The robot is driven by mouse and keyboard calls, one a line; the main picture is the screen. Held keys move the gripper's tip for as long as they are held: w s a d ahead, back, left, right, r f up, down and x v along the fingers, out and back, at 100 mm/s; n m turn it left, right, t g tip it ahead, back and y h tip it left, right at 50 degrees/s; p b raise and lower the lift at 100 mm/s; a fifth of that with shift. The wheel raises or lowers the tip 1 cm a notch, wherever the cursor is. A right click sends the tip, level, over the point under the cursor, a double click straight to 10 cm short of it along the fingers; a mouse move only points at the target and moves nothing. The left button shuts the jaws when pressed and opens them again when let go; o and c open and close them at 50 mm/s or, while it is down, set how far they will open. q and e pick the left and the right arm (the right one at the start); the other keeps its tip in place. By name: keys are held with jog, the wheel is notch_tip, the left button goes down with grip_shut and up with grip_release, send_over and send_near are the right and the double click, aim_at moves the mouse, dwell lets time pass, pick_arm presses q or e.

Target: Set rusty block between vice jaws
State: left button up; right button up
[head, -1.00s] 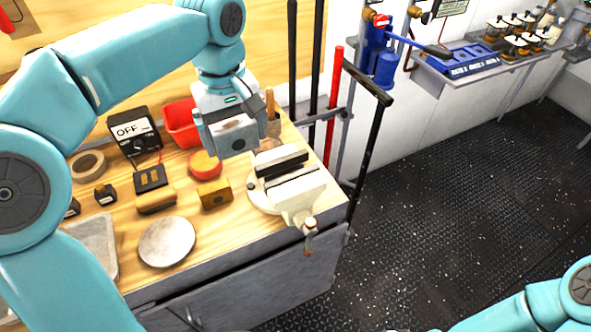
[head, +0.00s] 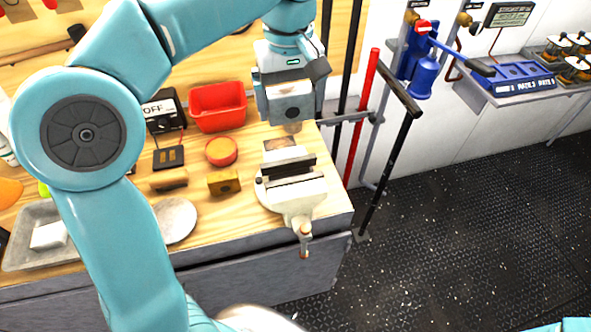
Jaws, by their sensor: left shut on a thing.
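My left gripper (head: 291,100) is shut on a grey block with rusty brown marks, the rusty block (head: 291,108). It holds the block in the air, above and behind the vice. The off-white vice (head: 303,203) stands at the right front corner of the wooden bench. Its two dark-faced jaws (head: 289,167) are apart, with a narrow gap between them, and I see nothing in the gap. My right gripper is out of view.
On the bench (head: 237,208) left of the vice are a yellow-brown block with a hole (head: 223,183), a red round tin (head: 221,151), a brush (head: 168,179) and a round plate (head: 176,220). A red bin (head: 218,106) stands behind. Upright bars (head: 362,118) stand right of the bench.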

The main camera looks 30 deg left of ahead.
pick_arm(q)
jog(key=b, duration=0.1)
send_over(291, 168)
jog(key=s, duration=0.2)
jog(key=f, duration=0.8)
jog(key=d+f, duration=0.1)
jog(key=f, duration=0.4)
jog(key=shift+w+f, duration=0.1)
jog(key=shift+w, duration=0.1)
jog(key=shift+w+f, duration=0.1)
jog(key=shift+f, duration=0.25)
notch_tip(291, 168, down, 4)
jog(key=shift+f, duration=0.25)
jog(key=shift+f, duration=0.1)
